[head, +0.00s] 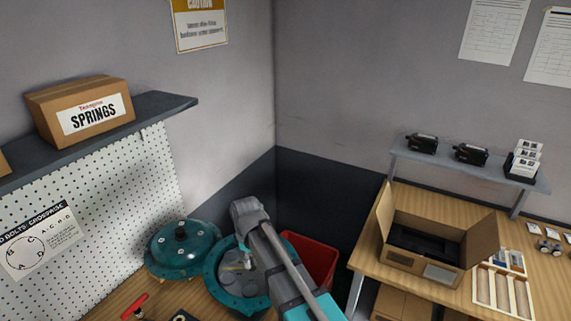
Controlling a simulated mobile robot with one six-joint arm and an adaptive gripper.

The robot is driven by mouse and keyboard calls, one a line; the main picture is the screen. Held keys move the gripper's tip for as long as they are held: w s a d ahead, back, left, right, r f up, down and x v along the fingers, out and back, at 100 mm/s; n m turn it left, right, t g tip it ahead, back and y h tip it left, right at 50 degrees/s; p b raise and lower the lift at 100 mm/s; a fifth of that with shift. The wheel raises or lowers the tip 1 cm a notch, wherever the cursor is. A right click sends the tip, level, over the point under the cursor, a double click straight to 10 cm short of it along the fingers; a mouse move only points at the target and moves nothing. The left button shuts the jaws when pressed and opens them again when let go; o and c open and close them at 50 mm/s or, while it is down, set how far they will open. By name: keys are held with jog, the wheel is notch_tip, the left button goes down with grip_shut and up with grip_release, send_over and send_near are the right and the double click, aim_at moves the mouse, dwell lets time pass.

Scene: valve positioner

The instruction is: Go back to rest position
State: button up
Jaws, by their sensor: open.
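My arm (285,270) reaches up from the bottom edge to a grey joint (249,211) above the left bench. A round teal housing (214,283) stands open under and beside the arm. Its grey inside shows in part, with a small yellowish detail that is too small to tell. A teal domed cover (182,248) with a dark knob on top sits to the left of the housing. The arm covers the right part of the housing.
A red bin (312,257) stands behind the arm in the corner. A red-handled tool (134,306) lies at the bench front. A shelf (165,104) with a SPRINGS box (83,108) overhangs the left. An open carton (440,272) stands on the right bench (368,257).

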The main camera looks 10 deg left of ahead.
jog(key=d+m, duration=0.1)
jog(key=d, duration=0.3)
jog(key=d+m, duration=0.2)
jog(key=d, duration=0.2)
jog(key=w+d+m, duration=0.1)
jog(key=d+m, duration=0.1)
jog(key=d, duration=0.2)
jog(key=shift+w+d, duration=0.1)
jog(key=shift+d, duration=0.15)
jog(key=s+d+f+m+b, duration=0.1)
jog(key=s+d+m, duration=0.2)
jog(key=d, duration=0.8)
jog(key=s+d+f+m+b, duration=0.1)
jog(key=s+d+m, duration=0.3)
jog(key=d+m, duration=0.3)
jog(key=shift+d+m, duration=0.4)
jog(key=shift+d, duration=1.75)
jog(key=shift+f, duration=0.1)
